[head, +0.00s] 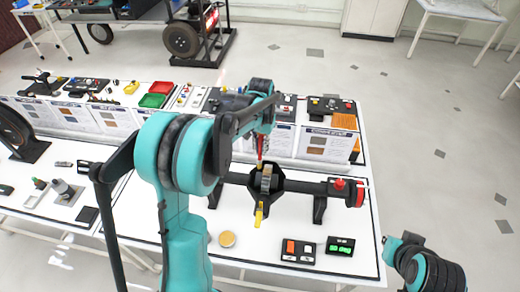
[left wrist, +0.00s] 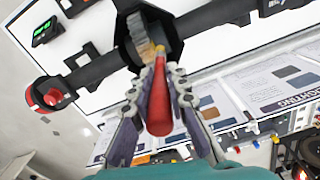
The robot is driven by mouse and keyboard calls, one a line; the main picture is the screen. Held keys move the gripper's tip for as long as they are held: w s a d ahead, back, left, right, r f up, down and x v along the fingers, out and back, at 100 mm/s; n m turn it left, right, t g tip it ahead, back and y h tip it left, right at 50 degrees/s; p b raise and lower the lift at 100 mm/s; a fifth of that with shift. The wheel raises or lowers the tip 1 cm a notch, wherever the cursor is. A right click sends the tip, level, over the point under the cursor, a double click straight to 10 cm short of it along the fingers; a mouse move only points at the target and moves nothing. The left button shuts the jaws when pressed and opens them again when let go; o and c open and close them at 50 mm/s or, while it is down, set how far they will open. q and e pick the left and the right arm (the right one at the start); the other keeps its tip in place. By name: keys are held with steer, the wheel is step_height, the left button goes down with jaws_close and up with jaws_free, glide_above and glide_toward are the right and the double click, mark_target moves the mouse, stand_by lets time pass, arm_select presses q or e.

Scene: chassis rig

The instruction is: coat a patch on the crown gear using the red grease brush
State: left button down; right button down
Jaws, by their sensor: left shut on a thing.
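The crown gear (head: 266,179) sits upright in the middle of a black axle housing (head: 285,186) on the white table; its toothed edge also shows in the left wrist view (left wrist: 135,32). My left gripper (head: 261,140) is above and behind the gear, shut on the red grease brush (left wrist: 159,105). The brush's red handle (head: 259,146) points down, with its yellowish tip close to the gear. I cannot tell for sure whether the tip touches the teeth. My right arm shows at the lower right of the head view, but its gripper does not.
A round yellow-topped tin (head: 227,239) stands on the table in front of the axle. Two dark switch boxes, one with green lights (head: 340,246), lie to its right. A red knob (head: 339,184) sits at the axle's right end. Boards and trays line the back.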

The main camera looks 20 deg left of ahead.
mark_target(260, 137)
arm_select(q)
steer(key=shift+d+r, duration=0.15)
steer(key=shift+r, duration=0.45)
steer(key=shift+a+r+p, duration=0.15)
steer(key=shift+r+p, duration=0.35)
steer(key=shift+r, duration=0.05)
steer(key=shift+a+r+p, duration=0.15)
steer(key=shift+r+p, duration=0.3)
steer(key=shift+r, duration=0.1)
steer(key=shift+d+r+p, duration=0.15)
steer(key=shift+r+p, duration=0.25)
steer(key=shift+r, duration=0.35)
